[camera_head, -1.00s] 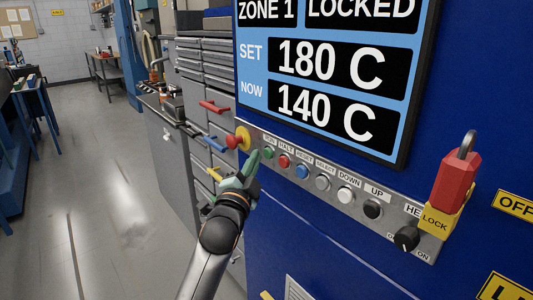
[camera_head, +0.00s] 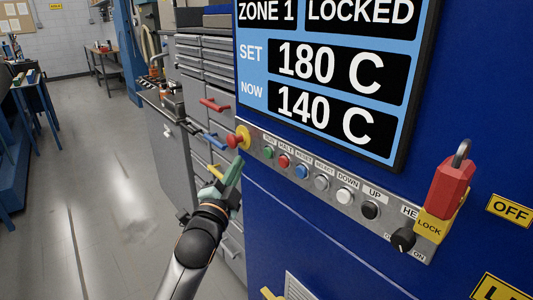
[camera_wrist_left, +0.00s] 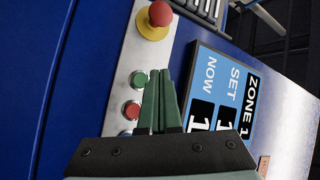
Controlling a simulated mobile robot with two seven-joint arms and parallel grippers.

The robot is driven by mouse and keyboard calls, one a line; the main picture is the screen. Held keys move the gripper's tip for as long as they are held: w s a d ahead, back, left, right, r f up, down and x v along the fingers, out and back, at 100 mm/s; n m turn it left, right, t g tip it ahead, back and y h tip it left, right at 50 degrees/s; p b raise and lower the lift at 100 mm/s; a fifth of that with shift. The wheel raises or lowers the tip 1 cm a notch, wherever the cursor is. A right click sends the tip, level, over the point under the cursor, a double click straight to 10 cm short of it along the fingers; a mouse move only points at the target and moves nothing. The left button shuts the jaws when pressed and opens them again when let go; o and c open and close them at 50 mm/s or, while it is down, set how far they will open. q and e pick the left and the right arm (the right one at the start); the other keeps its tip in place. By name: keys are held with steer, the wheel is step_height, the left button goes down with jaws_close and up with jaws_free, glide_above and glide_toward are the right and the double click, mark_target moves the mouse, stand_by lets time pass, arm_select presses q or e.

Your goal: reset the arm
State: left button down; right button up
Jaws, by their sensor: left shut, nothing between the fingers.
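My left gripper (camera_head: 236,165) is shut and empty. In the head view its fingertips are just below the left end of the button panel (camera_head: 259,134), under the red emergency knob (camera_head: 234,141) on its yellow base. The green button (camera_head: 268,152) shows uncovered to the right of the fingertips. In the left wrist view the shut fingers (camera_wrist_left: 160,90) show beside the green button (camera_wrist_left: 139,79) and the red button (camera_wrist_left: 132,110), and the emergency knob (camera_wrist_left: 159,14) is beyond them. I cannot tell whether they touch the panel. My right gripper is out of view.
The screen (camera_head: 330,75) reads ZONE 1 LOCKED, SET 180 C, NOW 140 C. A red padlock (camera_head: 450,188) and a black knob (camera_head: 403,239) are at the panel's right end. Grey drawers (camera_head: 205,65) stand at left; open floor (camera_head: 110,210) lies further left.

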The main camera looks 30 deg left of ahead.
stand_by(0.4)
arm_select(q)
steer(key=s+d+f+n+g+h, duration=0.1)
steer(key=s+d+f+g, duration=0.15)
steer(key=f, duration=0.55)
steer(key=s+d+f+n+g+h, duration=0.1)
steer(key=s+d+f+h, duration=0.15)
steer(key=f, duration=0.55)
steer(key=s+d+f+n+g+h, duration=0.15)
steer(key=d+f, duration=0.25)
steer(key=f, duration=0.4)
steer(key=s+d+f+n+g, duration=0.1)
steer(key=s+d+f, duration=0.2)
steer(key=s+f, duration=0.2)
steer(key=s+d+f+n+g+h, duration=0.1)
steer(key=s+d+f+g, duration=0.1)
steer(key=s+f, duration=0.3)
steer(key=s+d+f+n+g+h+p, duration=0.1)
steer(key=s+d+f+n+g, duration=0.1)
steer(key=s+f, duration=0.3)
steer(key=s+d, duration=0.1)
steer(key=s, duration=0.2)
steer(key=shift+s+d+f, duration=0.3)
steer(key=shift+f, duration=0.1)
steer(key=shift+w+g, duration=0.1)
steer(key=shift+g, duration=0.2)
